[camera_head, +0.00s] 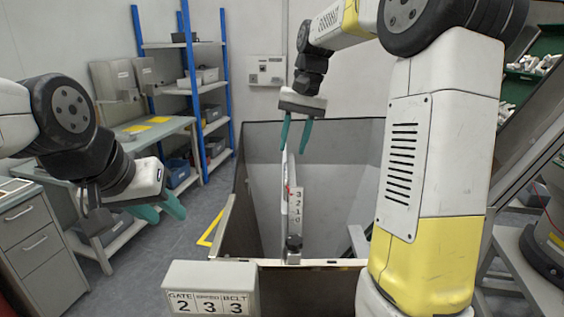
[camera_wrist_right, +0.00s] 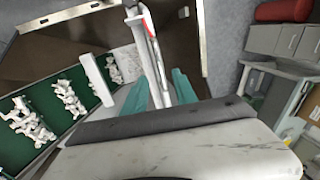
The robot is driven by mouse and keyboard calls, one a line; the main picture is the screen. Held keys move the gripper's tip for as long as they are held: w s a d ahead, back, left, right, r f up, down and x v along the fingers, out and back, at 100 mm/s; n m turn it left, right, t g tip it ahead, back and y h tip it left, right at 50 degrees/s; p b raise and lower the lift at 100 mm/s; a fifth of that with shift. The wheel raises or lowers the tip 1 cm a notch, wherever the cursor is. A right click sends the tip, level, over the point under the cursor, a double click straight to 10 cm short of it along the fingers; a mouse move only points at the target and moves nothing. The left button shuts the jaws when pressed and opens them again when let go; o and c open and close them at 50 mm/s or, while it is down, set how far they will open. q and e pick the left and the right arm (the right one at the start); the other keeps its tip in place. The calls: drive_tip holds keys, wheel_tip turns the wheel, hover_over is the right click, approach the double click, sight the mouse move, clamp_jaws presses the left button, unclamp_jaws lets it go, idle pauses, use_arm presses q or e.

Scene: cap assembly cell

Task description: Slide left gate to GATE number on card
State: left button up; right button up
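The card (camera_head: 210,291) at the lower front reads GATE 2, SPEED 3, BELT 3. The gate post (camera_head: 291,215) is a slim pale upright bar with a red mark. Beside it a white scale (camera_head: 297,205) shows 3, 2, 1, 0 downward; the red mark looks near the 3. In the right wrist view the post (camera_wrist_right: 157,55) runs between the teal fingers of this gripper (camera_wrist_right: 160,90), with no clear contact. My left gripper (camera_head: 168,218) is open and empty at left, away from the post.
Grey panels (camera_head: 320,135) surround the post, with a rim (camera_head: 310,262) in front. A workbench (camera_head: 150,130) and blue shelving (camera_head: 190,85) stand at left, a drawer cabinet (camera_head: 40,245) at lower left. My right arm fills the right side.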

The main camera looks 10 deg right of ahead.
sight(287, 170)
drive_tip(key=f, duration=0.3)
drive_tip(key=a+f, duration=0.1)
drive_tip(key=f, duration=0.2)
drive_tip(key=shift+w+a+f, duration=0.1)
drive_tip(key=shift+a, duration=0.05)
drive_tip(key=shift+c, duration=0.2)
clamp_jaws()
idle(1.1)
